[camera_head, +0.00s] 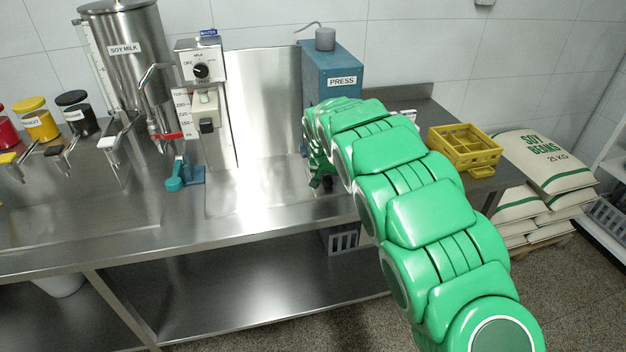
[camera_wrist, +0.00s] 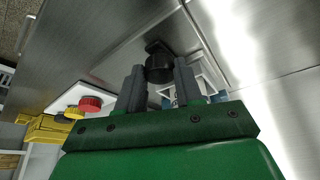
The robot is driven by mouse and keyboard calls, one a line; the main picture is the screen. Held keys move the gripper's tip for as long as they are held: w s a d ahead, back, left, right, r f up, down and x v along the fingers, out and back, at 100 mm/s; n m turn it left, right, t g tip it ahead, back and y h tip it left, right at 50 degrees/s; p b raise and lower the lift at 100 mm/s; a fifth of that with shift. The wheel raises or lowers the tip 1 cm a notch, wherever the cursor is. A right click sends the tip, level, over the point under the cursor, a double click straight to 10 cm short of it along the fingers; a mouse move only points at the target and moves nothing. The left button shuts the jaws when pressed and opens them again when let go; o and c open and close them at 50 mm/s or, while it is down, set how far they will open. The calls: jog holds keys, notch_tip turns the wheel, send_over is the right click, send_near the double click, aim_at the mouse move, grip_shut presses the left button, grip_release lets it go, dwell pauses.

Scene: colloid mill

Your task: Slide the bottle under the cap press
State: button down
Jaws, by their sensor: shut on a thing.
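The cap press (camera_head: 330,75) is a blue upright unit labelled PRESS, at the back of the steel counter. My gripper (camera_head: 322,178) is low over the counter in front of the press, mostly behind my green arm. In the wrist view its two grey fingers (camera_wrist: 158,85) are shut on a black round thing (camera_wrist: 160,68). I cannot tell from its look whether this is the bottle. No bottle is clearly recognisable in the head view, and my arm covers the press's lower part.
A filling unit (camera_head: 200,85) and a soy milk tank (camera_head: 125,60) stand left of the press. A teal lever-like tool (camera_head: 185,175) is on the counter. A yellow crate (camera_head: 465,148) is at right. A red cap (camera_wrist: 90,103) shows in the wrist view.

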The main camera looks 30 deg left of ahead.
jog(key=shift+w+d, duration=1.35)
jog(key=shift+d, duration=0.05)
jog(key=shift+d, duration=0.1)
jog(key=c, duration=0.7)
grip_release()
jog(key=shift+c, duration=0.2)
jog(key=shift+s+r, duration=0.15)
jog(key=shift+r, duration=0.3)
jog(key=v, duration=0.6)
jog(key=shift+s+r, duration=0.2)
jog(key=shift+r, duration=0.2)
